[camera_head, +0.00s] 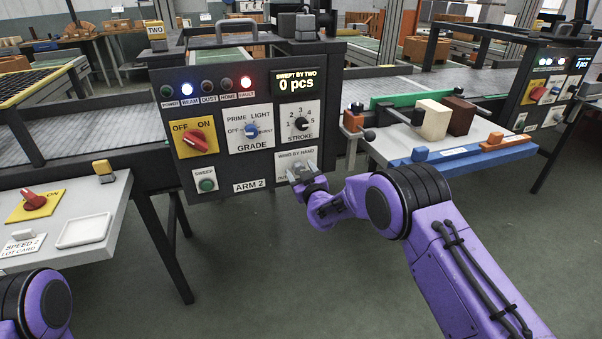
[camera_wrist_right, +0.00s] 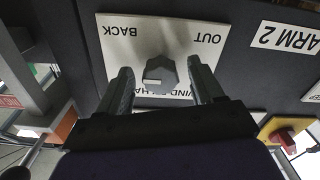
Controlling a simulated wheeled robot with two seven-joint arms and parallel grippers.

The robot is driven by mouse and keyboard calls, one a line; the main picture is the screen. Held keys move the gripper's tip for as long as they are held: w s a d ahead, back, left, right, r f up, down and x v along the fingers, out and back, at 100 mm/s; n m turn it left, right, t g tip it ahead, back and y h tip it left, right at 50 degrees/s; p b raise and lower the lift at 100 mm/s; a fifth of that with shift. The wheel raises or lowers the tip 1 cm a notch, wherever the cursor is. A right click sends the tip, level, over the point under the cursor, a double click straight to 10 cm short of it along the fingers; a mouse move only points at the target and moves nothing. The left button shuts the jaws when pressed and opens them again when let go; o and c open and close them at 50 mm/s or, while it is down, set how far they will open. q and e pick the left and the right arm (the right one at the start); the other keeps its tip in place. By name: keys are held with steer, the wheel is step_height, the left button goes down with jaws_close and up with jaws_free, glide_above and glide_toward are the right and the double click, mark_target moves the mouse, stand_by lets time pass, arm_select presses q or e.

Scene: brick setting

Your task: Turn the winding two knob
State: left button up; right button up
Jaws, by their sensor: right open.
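The winding knob (camera_wrist_right: 160,72) is a small grey knob on a white plate (camera_wrist_right: 108,30) marked OUT and BACK, labelled for winding by hand. In the head view this plate (camera_head: 297,156) is at the lower right of the ARM 2 panel, and my right gripper largely covers the knob there. My right gripper (camera_wrist_right: 160,66) is open, with one finger on each side of the knob; a gap shows beside it, and I cannot tell whether either finger touches it. In the head view my right gripper (camera_head: 302,176) is at the plate. My left gripper is out of view; only part of my left arm shows at lower left.
The dark panel (camera_head: 245,172) also carries a red OFF/ON switch (camera_head: 194,139), a blue GRADE knob (camera_head: 252,130), a STROKE dial (camera_head: 301,124) and a green SWEEP button (camera_head: 206,184). A side table (camera_head: 481,161) with wooden blocks stands right. The floor before the panel is clear.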

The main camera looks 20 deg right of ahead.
steer(key=c, duration=1.1)
steer(key=shift+o, duration=0.2)
steer(key=shift+m, duration=0.3)
steer(key=m+b, duration=0.1)
steer(key=m, duration=0.3)
steer(key=shift+m, duration=0.3)
steer(key=m+b, duration=0.1)
steer(key=m, duration=0.4)
steer(key=shift+f, duration=0.1)
steer(key=shift+a+m+b, duration=0.1)
steer(key=shift+m+b, duration=2.05)
steer(key=shift+m, duration=2.65)
